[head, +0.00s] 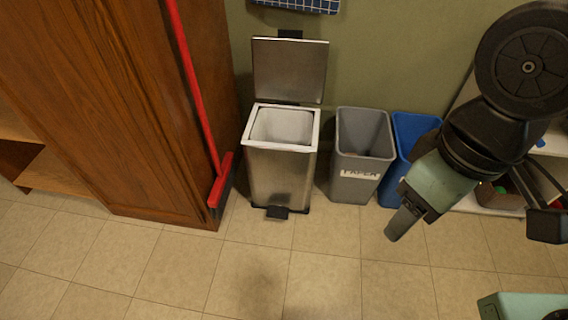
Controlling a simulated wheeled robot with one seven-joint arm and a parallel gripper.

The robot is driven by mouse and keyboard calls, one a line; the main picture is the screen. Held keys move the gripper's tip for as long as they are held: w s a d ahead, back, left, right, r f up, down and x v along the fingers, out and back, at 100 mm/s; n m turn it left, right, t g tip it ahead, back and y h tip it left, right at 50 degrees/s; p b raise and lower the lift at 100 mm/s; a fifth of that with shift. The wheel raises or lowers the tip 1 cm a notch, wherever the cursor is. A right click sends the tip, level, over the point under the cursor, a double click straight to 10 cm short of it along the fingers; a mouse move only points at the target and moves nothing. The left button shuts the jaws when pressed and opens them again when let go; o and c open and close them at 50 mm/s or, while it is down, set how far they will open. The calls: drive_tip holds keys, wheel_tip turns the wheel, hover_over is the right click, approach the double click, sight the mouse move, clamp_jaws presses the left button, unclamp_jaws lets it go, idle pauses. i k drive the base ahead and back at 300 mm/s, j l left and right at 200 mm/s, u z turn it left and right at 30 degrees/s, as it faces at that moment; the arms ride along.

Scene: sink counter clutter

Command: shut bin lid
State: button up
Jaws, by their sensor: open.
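The steel pedal bin (279,177) stands on the floor against the back wall, left of the picture's middle. Its lid (290,70) is up, upright at the back of the bin against the wall. The bin's mouth shows a pale liner. A black pedal (277,212) sits at its front foot. My gripper (395,232) hangs from the arm at the right, pointing down and to the left, well apart from the bin and lid. It is open and nothing shows in it.
A grey paper bin (361,165) stands right of the steel bin, then a blue bin (411,130). A red broom (196,90) leans on the wooden cabinet (120,110) at the left. White shelving stands behind my arm. The tiled floor in front is clear.

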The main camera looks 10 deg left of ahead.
sight(288, 66)
drive_tip(key=i+j, duration=0.15)
drive_tip(key=i, duration=0.25)
drive_tip(key=i+j, duration=0.1)
drive_tip(key=i, duration=0.3)
drive_tip(key=i+j, duration=0.15)
drive_tip(key=i, duration=0.25)
